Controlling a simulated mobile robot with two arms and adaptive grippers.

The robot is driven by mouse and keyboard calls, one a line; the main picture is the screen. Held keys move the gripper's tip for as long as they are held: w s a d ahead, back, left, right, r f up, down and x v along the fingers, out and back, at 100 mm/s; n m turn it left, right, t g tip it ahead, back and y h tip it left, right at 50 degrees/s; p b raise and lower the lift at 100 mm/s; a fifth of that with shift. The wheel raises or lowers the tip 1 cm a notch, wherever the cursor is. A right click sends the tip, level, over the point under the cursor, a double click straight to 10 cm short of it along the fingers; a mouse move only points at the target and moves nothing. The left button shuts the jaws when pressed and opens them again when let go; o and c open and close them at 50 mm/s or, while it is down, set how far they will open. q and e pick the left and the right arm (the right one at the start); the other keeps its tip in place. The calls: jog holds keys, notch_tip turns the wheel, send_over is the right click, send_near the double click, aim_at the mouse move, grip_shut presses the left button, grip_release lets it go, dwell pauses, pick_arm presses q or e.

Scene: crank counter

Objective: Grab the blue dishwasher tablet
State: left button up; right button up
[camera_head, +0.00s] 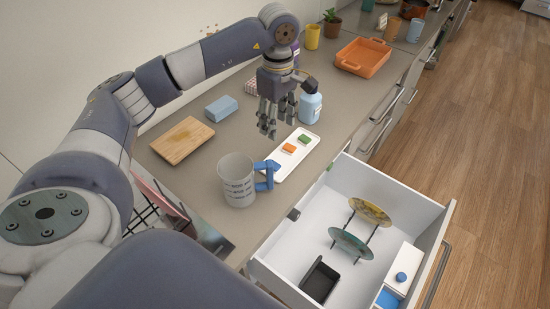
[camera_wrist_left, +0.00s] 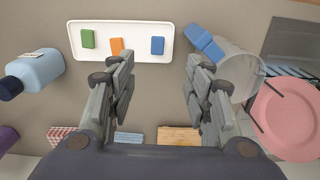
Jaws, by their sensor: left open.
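The blue dishwasher tablet (camera_wrist_left: 157,45) lies at the right end of a white tray (camera_wrist_left: 136,28) in the left wrist view, beside an orange tablet (camera_wrist_left: 116,45) and a green tablet (camera_wrist_left: 88,39). In the head view the tray (camera_head: 309,156) lies on the counter, and the blue tablet (camera_head: 274,164) is at its near end, close to the mug's blue handle. My left gripper (camera_head: 268,131) is open and empty, above the counter beside the tray. In the wrist view its fingers (camera_wrist_left: 155,78) are spread, with the blue tablet ahead of the gap. My right gripper is not in view.
A grey mug (camera_head: 236,182) stands close to the tray's near end. A blue bottle (camera_head: 310,107) stands at its far end. A wooden board (camera_head: 182,141) and a light blue block (camera_head: 221,108) lie to the left. An open drawer (camera_head: 335,182) holds plates.

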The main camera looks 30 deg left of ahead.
pick_arm(q)
notch_tip(320, 180, down, 2)
jog(key=b, duration=0.5)
send_over(277, 167)
notch_tip(277, 167, down, 9)
jog(key=shift+f, duration=0.7)
notch_tip(277, 167, down, 4)
jog(key=shift+f+p, duration=0.2)
jog(key=shift+p, duration=0.6)
jog(key=shift+f, duration=0.45)
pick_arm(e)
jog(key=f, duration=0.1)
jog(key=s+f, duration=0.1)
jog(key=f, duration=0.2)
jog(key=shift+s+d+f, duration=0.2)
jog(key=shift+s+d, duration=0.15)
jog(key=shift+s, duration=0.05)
pick_arm(q)
jog(key=shift+c, duration=0.3)
